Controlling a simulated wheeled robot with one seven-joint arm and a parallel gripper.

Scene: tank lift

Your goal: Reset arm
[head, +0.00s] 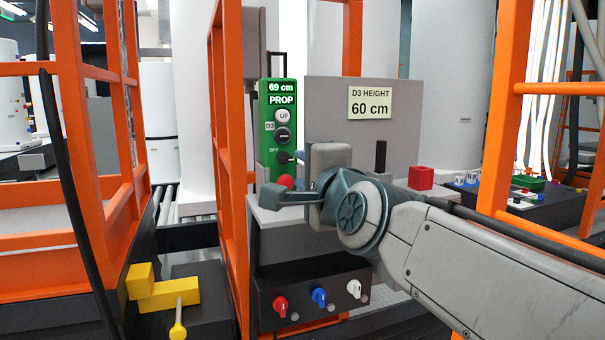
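My arm reaches in from the lower right, its wrist in front of the grey console (270,228). My gripper (285,196) is at the arm's end and extends left over the console top, just below a green control box (270,110). The fingers are seen edge-on and partly hidden by my wrist, so I cannot tell whether they are open or shut, and I see nothing held. The control box reads "69 cm PROP" and has an UP button, dark controls and a red button (286,181) close to my gripper. Whether they touch is unclear.
A panel behind carries a sign (370,103) reading "D3 HEIGHT 60 cm". A red block (420,178) and black handle (380,156) stand right of my wrist. Orange frame posts (225,170) flank the console. Red, blue and white knobs (318,297) sit below; a yellow block (162,290) is lower left.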

